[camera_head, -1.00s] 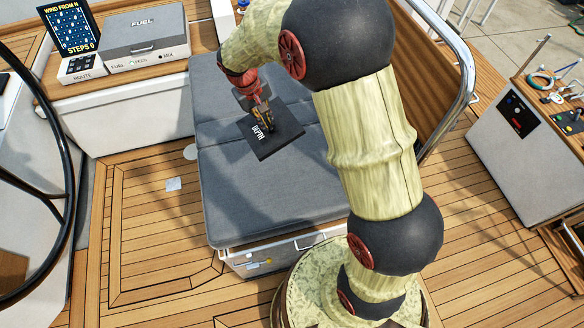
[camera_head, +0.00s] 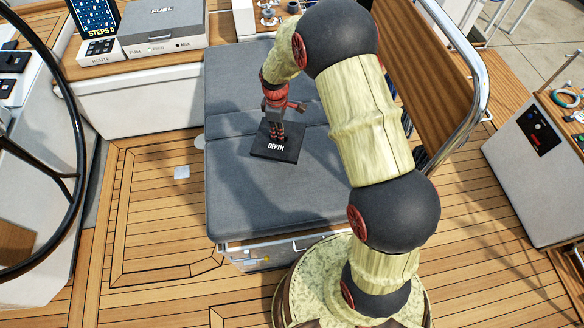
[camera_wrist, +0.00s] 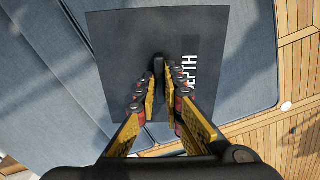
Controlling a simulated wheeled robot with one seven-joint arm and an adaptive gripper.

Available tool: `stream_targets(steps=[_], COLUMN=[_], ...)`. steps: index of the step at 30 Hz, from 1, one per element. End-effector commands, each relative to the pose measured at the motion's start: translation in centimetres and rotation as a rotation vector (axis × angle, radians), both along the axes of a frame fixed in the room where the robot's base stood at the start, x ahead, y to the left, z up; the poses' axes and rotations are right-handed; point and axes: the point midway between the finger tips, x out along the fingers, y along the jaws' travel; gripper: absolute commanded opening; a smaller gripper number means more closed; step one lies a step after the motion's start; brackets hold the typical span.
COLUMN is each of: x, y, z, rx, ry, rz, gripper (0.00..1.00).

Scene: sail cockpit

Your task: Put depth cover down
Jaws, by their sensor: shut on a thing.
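The depth cover (camera_head: 277,149) is a flat black square plate with white "DEPTH" lettering, over the grey cushion of the seat (camera_head: 300,190). My gripper (camera_head: 274,136) points down and is shut on the cover's small knob. In the wrist view the fingertips (camera_wrist: 160,85) close on the black knob at the middle of the cover (camera_wrist: 120,50). The cover looks about level, its lettered edge toward the front of the head view. Whether it touches the cushion or hangs just above it, I cannot tell.
A grey box marked FUEL (camera_head: 160,28) and a screen stand at the back left. The steering wheel (camera_head: 75,130) is at the left. A curved metal rail (camera_head: 480,90) borders the right.

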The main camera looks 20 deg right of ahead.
Motion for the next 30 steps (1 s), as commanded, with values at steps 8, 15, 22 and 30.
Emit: stream_targets(steps=[8,15,22,30], x=[-3.7,-6.6,-7.6,-8.4], y=[-4.6,-8.0,-9.6,-10.4], z=[-2.7,-6.2,-8.5,-10.5], rx=[0.0,0.001,-0.001,0.0], ry=[0.002,0.004,0.001,0.002], rz=[-0.006,-0.004,-0.002,-0.002], gripper=[0.0,0.0,0.0,0.0])
